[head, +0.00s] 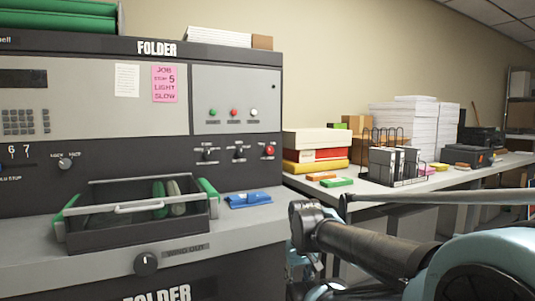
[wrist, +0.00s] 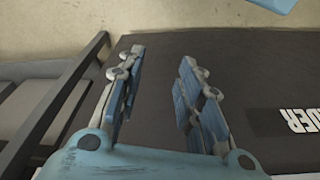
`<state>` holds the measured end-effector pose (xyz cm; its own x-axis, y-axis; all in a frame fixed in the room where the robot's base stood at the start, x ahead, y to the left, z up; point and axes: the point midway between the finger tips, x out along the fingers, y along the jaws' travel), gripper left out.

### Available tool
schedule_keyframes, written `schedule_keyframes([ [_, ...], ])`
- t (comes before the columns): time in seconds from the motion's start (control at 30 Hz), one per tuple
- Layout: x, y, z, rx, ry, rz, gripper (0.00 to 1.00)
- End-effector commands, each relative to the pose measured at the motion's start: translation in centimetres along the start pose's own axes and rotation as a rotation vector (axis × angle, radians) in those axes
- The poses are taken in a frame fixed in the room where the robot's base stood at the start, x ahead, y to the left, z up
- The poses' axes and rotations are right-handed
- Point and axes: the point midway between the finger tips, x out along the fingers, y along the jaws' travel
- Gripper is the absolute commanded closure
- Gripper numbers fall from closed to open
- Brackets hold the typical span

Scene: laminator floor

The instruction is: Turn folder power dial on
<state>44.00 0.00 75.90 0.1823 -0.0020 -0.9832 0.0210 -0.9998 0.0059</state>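The folder machine (head: 225,95) fills the left half of the head view. Another small dial (head: 65,163) sits on the upper panel at the left. Small dark switches (head: 207,154) and a red knob (head: 268,151) sit at the panel's right; I cannot tell which control is the power dial. My gripper (wrist: 157,85) is open and empty in the wrist view, in front of a dark panel with white lettering (wrist: 300,121).
A tray with a handle (head: 138,207) and a blue object (head: 248,200) sit on the machine's ledge. A side table at right holds boxes (head: 318,140), paper stacks (head: 405,120) and a wire rack (head: 395,165). My arm crosses the lower right.

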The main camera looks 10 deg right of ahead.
Motion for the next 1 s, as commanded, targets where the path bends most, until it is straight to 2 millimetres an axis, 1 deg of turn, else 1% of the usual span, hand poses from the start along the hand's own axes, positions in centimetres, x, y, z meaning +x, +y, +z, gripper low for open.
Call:
schedule_keyframes([
  [0.17, 0.0, 0.0, 0.0, 0.000, 0.000, 0.000, 0.67],
  [0.2, 0.0, 0.0, 0.0, 0.000, 0.000, 0.000, 0.58],
  [0.23, -0.2, 0.0, 0.1, -0.001, 0.004, -0.002, 0.51],
  [0.27, -0.7, -0.1, 0.4, -0.001, 0.013, -0.004, 0.46],
  [0.37, -1.7, -0.6, -0.8, -0.013, 0.036, -0.031, 0.46],
  [0.43, -2.9, -1.2, -2.9, -0.028, 0.064, -0.066, 0.46],
  [0.47, -3.6, -1.5, -4.0, -0.036, 0.082, -0.086, 0.46],
  [0.57, -6.6, -2.5, -8.7, -0.066, 0.161, -0.158, 0.46],
  [0.6, -7.9, -2.8, -10.8, -0.078, 0.199, -0.187, 0.46],
  [0.67, -9.9, -3.2, -14.0, -0.095, 0.260, -0.226, 0.46],
  [0.7, -11.3, -3.3, -16.2, -0.104, 0.302, -0.250, 0.46],
  [0.73, -12.3, -3.3, -17.9, -0.111, 0.333, -0.266, 0.46],
  [0.77, -13.4, -3.3, -19.5, -0.117, 0.366, -0.280, 0.46],
  [0.8, -14.7, -3.1, -21.7, -0.123, 0.411, -0.296, 0.46],
  [0.87, -16.8, -2.8, -25.1, -0.131, 0.478, -0.317, 0.46],
  [0.9, -18.2, -2.3, -27.3, -0.133, 0.524, -0.327, 0.46],
  [0.97, -20.3, -1.5, -30.6, -0.135, 0.594, -0.338, 0.46],
  [1.0, -21.7, -0.9, -32.8, -0.135, 0.641, -0.342, 0.46],
])
